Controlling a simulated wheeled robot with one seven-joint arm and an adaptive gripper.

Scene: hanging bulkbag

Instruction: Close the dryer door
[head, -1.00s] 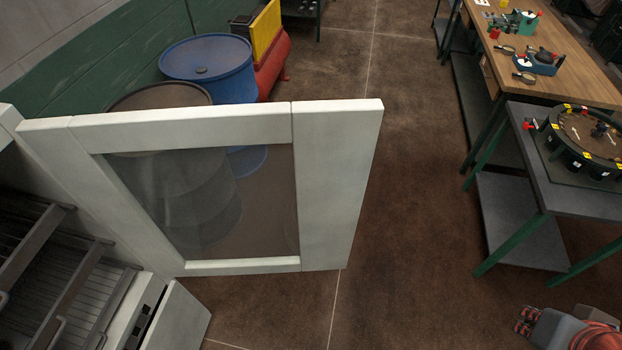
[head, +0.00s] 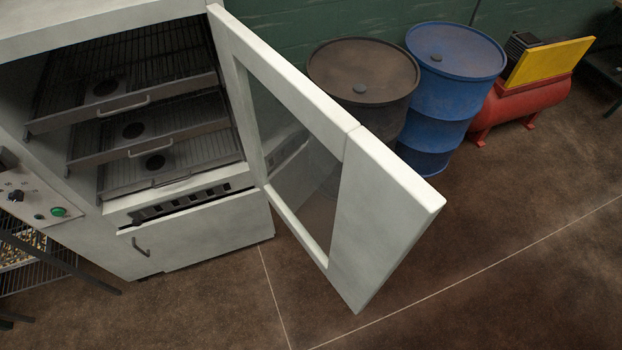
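The dryer (head: 180,235) is a pale cabinet at the left of the head view. Its door (head: 385,215) has a pale frame around a clear window and is hinged at the cabinet's right side. The door stands wide open, swung out toward the right front. Inside the dryer are wire rack shelves (head: 130,65) with handles. My gripper is not in the current view.
A dark drum (head: 365,70) and a blue drum (head: 455,65) stand behind the door by the green wall. A red tank (head: 520,105) with a yellow panel (head: 550,60) is further right. A wire rack (head: 35,255) is at lower left. The brown floor right of the door is clear.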

